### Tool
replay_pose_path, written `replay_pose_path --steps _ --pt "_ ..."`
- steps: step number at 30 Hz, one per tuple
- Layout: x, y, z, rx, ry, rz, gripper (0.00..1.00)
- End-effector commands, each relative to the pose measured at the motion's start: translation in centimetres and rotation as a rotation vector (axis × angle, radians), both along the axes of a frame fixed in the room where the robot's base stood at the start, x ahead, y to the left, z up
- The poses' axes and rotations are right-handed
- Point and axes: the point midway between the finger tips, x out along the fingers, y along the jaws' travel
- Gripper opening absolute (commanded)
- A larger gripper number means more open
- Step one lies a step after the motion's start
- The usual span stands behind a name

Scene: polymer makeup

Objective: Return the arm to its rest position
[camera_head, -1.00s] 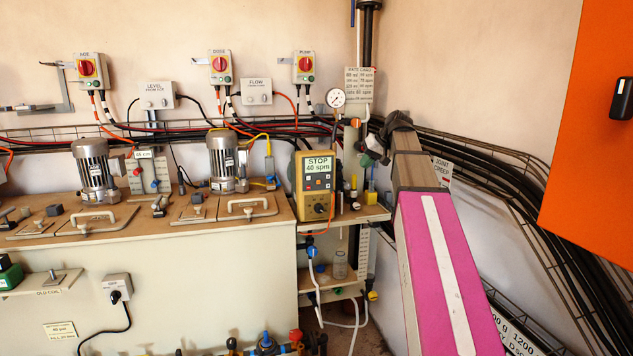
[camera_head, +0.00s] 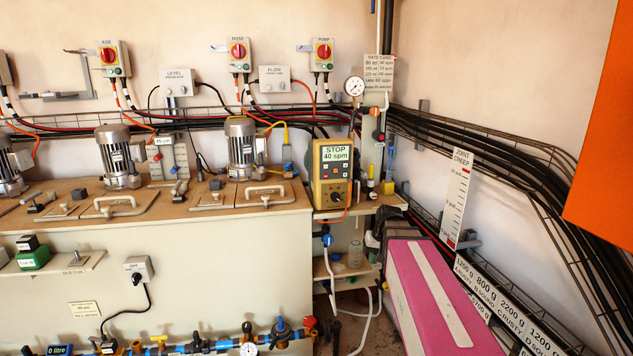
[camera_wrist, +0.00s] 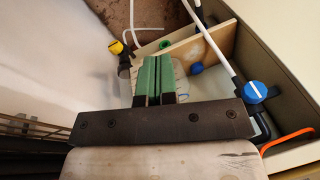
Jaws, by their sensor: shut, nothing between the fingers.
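My gripper shows in the wrist view (camera_wrist: 153,80), with its two green fingers side by side and closed, nothing between them. It hangs over the shelf corner and white hoses, apart from them as far as I can tell. In the head view my pink arm link, with a white stripe, fills the lower right. The fingertips are hidden there behind the arm.
A yellow pump controller (camera_head: 332,173) reading "STOP 40 spm" stands at the right end of the bench (camera_head: 180,222). A shelf (camera_head: 345,268) with a clear jar (camera_head: 355,254) is below. A cable tray (camera_head: 520,185) and joint creep scale (camera_head: 456,200) line the right wall.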

Motion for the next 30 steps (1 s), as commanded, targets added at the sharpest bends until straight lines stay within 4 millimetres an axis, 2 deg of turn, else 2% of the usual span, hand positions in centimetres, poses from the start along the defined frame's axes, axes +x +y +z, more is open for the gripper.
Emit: replay_pose_path --steps 1,6,12,15,21,30 --pt "-1.5 0.2 -1.5 -0.017 0.016 0.001 0.0" --pt "-5.2 0.5 -5.8 -0.077 0.057 -0.003 0.0" --pt "-9.3 0.7 -9.8 -0.143 0.097 0.001 0.0" --pt "-10.8 0.7 -11.2 -0.169 0.109 0.006 0.0" --pt "-12.1 0.6 -12.4 -0.192 0.12 0.008 0.0" --pt "-12.1 0.6 -12.5 -0.193 0.121 0.009 0.0"
